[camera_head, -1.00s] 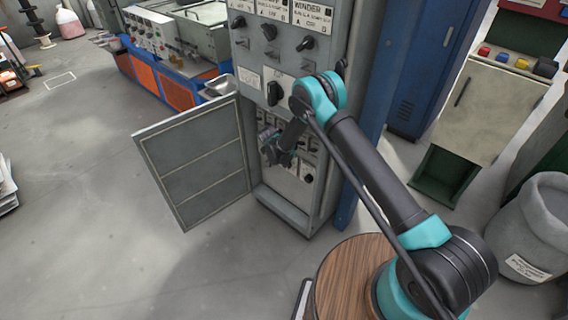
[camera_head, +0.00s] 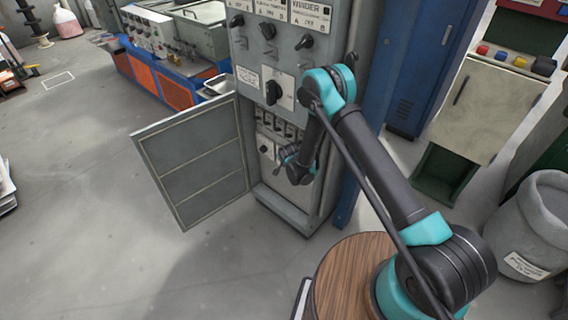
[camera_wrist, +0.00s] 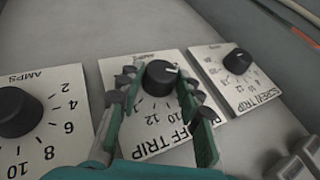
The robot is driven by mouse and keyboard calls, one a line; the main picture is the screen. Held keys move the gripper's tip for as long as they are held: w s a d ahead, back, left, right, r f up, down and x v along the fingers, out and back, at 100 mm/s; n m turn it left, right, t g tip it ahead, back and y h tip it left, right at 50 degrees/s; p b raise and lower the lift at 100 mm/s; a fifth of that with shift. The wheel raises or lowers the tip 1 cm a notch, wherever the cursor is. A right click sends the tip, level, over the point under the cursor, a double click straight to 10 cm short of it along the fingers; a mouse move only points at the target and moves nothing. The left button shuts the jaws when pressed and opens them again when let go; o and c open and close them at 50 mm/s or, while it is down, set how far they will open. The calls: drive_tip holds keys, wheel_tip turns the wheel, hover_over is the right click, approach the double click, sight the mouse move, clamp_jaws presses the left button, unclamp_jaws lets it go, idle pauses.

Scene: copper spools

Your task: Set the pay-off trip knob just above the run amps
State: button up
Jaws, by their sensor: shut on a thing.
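The pay-off trip knob (camera_wrist: 161,76) is a round black knob on a white dial plate (camera_wrist: 144,147) in the middle of the wrist view. The plate's "OFF TRIP" lettering and a 10 and 12 show, partly covered by my fingers. A white mark on the knob points toward the upper right in that view. My gripper (camera_wrist: 158,84) is shut on this knob, one finger on each side. In the head view my gripper (camera_head: 287,157) is at the lower panel inside the open cabinet (camera_head: 290,207). An amps dial knob (camera_wrist: 18,115) is at the left of the wrist view.
A screw trip knob (camera_wrist: 237,61) sits on its own plate close to the right. Grey blocks (camera_wrist: 295,160) are at the lower right of the wrist view. The cabinet door (camera_head: 195,163) stands open to the left. A large black switch (camera_head: 273,92) is above the opening.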

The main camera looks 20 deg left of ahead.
idle(0.4)
drive_tip(key=o, duration=1.2)
drive_tip(key=shift+c, duration=0.2)
drive_tip(key=shift+a, duration=0.1)
